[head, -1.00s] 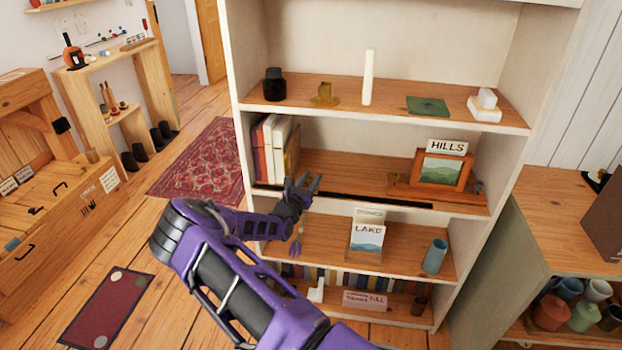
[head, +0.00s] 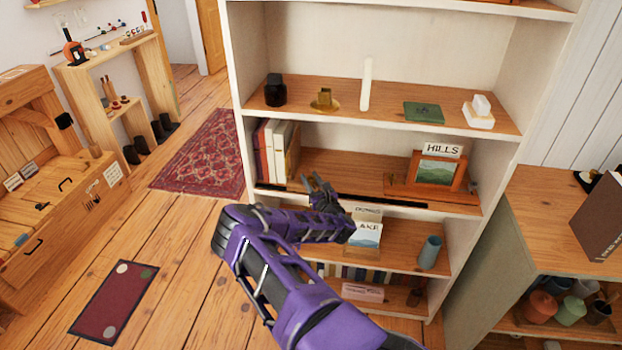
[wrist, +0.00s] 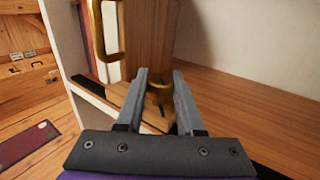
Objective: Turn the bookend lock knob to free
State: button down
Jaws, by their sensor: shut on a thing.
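The wooden bookend (wrist: 150,38) stands upright on the middle shelf against a row of books (head: 274,148). In the wrist view it carries a curved brass handle (wrist: 120,52) at upper left. A brass lock knob (wrist: 160,86) sits low on the bookend. My gripper (wrist: 160,80) has one finger on each side of the knob and is shut on it. Its fingers partly hide the knob. In the head view my gripper (head: 318,183) is at the front of the middle shelf, right of the books; the knob is too small to make out there.
A dark slot (head: 385,199) runs along the middle shelf's front. A framed hills picture (head: 438,172) stands at its right end. A lake card (head: 366,236) stands below, partly behind my arm.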

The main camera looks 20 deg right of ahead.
jog(key=n+y, duration=0.2)
jog(key=y, duration=0.1)
jog(key=n+g+y, duration=0.1)
jog(key=n+y, duration=0.1)
jog(key=y, duration=0.1)
jog(key=n+g+y, duration=0.1)
jog(key=n+y, duration=0.1)
jog(key=y, duration=0.1)
jog(key=shift+f+b, duration=0.25)
jog(key=shift+b, duration=0.1)
jog(key=shift+r+n+g+y+b, duration=0.1)
jog(key=shift+n+g+y+b, duration=0.3)
jog(key=shift+n+g+y, duration=0.55)
jog(key=shift+r+n+y, duration=0.1)
jog(key=shift+n+y, duration=0.15)
jog(key=shift+y, duration=0.3)
jog(key=c, duration=0.5)
grip_release()
jog(key=shift+c, duration=0.2)
jog(key=shift+s+d+r, duration=0.1)
